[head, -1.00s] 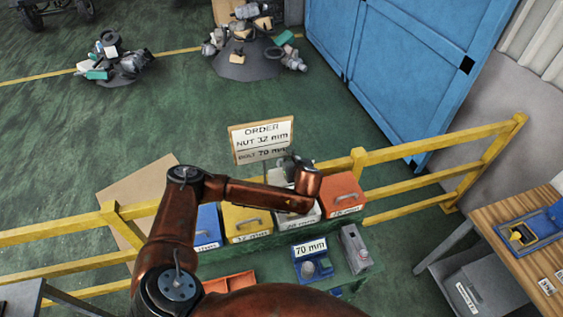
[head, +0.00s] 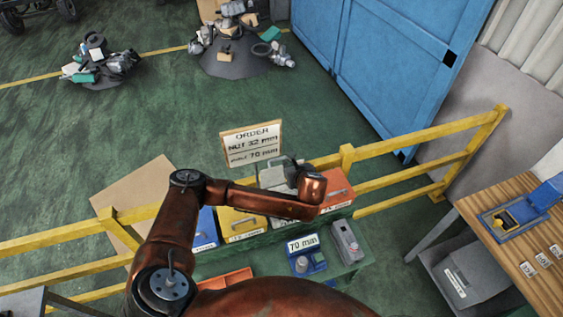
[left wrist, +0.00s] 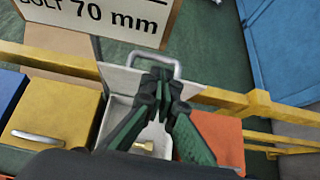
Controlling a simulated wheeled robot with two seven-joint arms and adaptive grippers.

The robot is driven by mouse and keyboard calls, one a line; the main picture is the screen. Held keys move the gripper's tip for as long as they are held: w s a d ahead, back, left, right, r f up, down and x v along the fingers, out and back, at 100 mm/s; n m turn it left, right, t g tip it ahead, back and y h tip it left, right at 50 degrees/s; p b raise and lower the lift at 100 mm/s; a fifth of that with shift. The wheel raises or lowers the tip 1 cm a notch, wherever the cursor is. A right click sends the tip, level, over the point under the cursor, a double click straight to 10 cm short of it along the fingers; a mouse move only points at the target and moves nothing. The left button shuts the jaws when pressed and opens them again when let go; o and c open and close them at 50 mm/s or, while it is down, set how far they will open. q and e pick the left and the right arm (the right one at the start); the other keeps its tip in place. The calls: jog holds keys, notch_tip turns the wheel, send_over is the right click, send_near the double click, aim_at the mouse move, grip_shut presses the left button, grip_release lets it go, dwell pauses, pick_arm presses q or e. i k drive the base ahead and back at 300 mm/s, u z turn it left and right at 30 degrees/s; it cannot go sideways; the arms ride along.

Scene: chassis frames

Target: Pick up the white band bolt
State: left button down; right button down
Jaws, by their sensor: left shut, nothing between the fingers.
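The white box (left wrist: 121,115) stands open with its lid (left wrist: 118,80) raised. Inside it a brass-coloured piece (left wrist: 143,144) shows, partly hidden by my left gripper; I cannot make out a white band on it. My left gripper (left wrist: 158,84) is shut and empty, its dark green fingers over the open box and in front of the lid. In the head view my left arm covers much of the white box (head: 270,178), and the bolt does not show there. My right gripper is in neither view.
A yellow box (head: 238,222) and a blue box (head: 205,228) stand left of the white one, a red-orange box (head: 340,192) right. An order sign (head: 251,143) and a yellow rail (head: 425,170) stand behind. A wooden table (head: 520,245) is at right.

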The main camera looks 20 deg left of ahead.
aim_at(301, 260)
jog(key=k, duration=1)
